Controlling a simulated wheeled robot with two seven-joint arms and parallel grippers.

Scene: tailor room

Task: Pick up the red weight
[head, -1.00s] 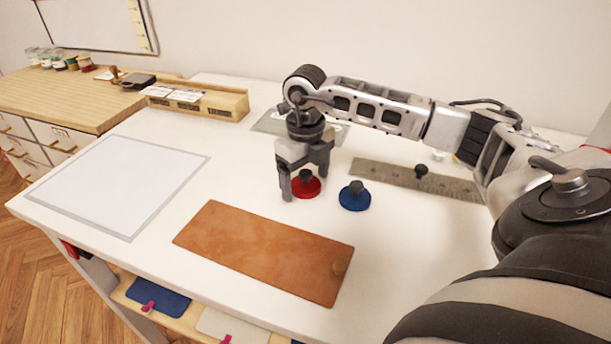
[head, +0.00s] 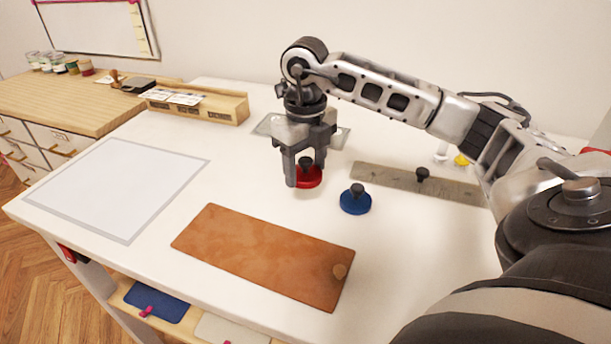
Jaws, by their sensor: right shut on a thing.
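The red weight (head: 308,180) is a round red disc with a dark knob, left of the blue weight in the head view. My right gripper (head: 305,175) points down with its fingers on either side of the knob and is shut on the red weight. The weight looks slightly raised off the white table, though the height of the gap is hard to judge. The gripper's fingers hide part of the disc. My left gripper is not in view.
A blue weight (head: 356,203) stands close by on the right. A brown leather piece (head: 265,255) lies in front. A metal ruler (head: 400,180) with a dark knob is behind right. A pale mat (head: 115,185) lies left, and a wooden card holder (head: 225,109) stands at the back.

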